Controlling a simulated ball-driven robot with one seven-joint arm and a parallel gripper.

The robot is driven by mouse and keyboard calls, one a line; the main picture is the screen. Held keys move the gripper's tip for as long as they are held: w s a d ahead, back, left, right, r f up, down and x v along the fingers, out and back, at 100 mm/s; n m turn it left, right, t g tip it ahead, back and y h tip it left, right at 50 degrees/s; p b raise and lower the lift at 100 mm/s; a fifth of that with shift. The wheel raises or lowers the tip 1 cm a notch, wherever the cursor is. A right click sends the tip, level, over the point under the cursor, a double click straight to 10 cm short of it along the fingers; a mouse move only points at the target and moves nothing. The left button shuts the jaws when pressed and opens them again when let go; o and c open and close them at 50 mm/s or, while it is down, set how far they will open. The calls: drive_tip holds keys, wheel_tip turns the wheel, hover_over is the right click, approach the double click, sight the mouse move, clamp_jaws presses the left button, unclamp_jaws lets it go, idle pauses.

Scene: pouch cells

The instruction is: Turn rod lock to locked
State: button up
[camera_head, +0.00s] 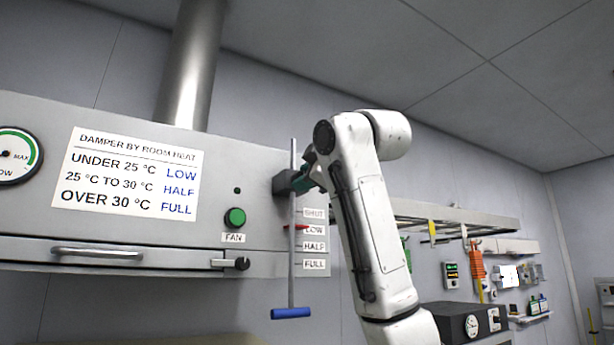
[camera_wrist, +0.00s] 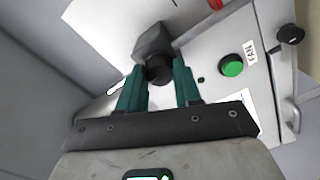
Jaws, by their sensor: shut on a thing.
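The rod lock is a dark block (camera_wrist: 152,38) with a round black knob (camera_wrist: 160,73) on its front, shown in the wrist view. In the head view the block (camera_head: 281,184) sits on the hood's right part, by the upright metal rod (camera_head: 292,255). My gripper (camera_wrist: 158,78) has its two green fingers on either side of the knob and is shut on it. In the head view my gripper (camera_head: 303,181) partly hides the lock, and the knob cannot be seen there. A red pointer (camera_head: 296,227) on the rod is level with the LOW label (camera_head: 314,230).
The rod ends below in a blue handle (camera_head: 291,313). A green FAN button (camera_head: 235,218) and a drawer-like bar handle (camera_head: 97,253) are on the hood front to the left. A wall rack (camera_head: 455,215) with hanging tools is to the right, behind my arm.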

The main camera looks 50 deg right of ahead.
drive_tip(key=o, duration=1)
drive_tip(key=shift+o, duration=0.2)
drive_tip(key=b+v, duration=0.4)
drive_tip(key=v, duration=0.7)
drive_tip(key=shift+w, duration=0.1)
